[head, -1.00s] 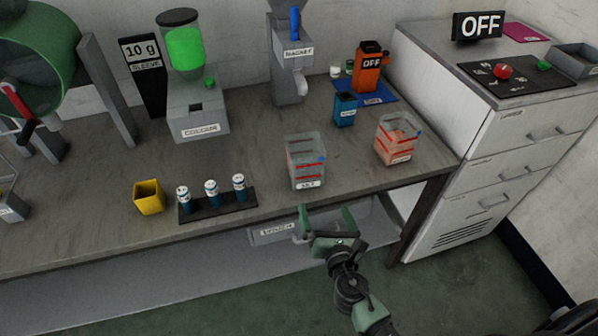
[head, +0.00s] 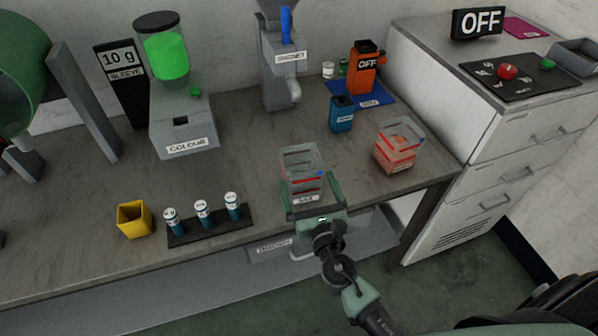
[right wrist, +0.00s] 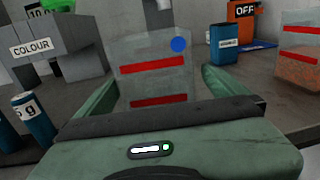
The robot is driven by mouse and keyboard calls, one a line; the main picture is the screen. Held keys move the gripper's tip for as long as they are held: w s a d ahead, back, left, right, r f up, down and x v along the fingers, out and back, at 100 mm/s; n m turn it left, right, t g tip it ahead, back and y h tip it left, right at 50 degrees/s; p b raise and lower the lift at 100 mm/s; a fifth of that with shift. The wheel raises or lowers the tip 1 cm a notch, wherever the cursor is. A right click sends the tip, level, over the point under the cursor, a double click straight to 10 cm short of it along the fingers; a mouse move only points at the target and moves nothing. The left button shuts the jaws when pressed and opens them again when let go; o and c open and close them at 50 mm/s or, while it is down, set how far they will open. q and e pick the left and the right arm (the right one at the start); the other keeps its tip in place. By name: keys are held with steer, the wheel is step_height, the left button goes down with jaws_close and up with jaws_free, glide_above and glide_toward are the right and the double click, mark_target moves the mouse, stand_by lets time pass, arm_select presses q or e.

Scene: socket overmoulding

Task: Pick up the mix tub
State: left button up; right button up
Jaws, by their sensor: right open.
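The mix tub (head: 302,162) is a clear, square tub with red bands and a blue dot, standing upright near the table's front edge. It looks empty. It also shows close up in the right wrist view (right wrist: 152,62). My right gripper (head: 311,190) is open at the tub's front, with one finger to its left and one to its right. In the right wrist view the open fingers (right wrist: 160,85) flank the tub's lower part. Whether either finger touches it I cannot tell. My left gripper is not in view.
A similar tub with pinkish pellets (head: 396,151) stands to the right, and a blue container (head: 342,115) behind. A dark rack (head: 213,229) with blue-and-white vials and a yellow cup (head: 134,220) are to the left. The colour dispenser (head: 183,130) stands at the back.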

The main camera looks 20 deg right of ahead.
mark_target(297, 160)
steer(key=shift+w+r, duration=0.15)
steer(key=shift+w, duration=0.6)
steer(key=w+p, duration=0.1)
steer(key=w, duration=0.4)
steer(key=shift+w, duration=0.45)
steer(key=shift+c, duration=0.7)
steer(key=c, duration=1.2)
arm_select(q)
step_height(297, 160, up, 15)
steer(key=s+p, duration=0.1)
steer(key=p, duration=1.3)
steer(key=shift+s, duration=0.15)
arm_select(e)
steer(key=shift+o, duration=0.2)
step_height(297, 160, up, 20)
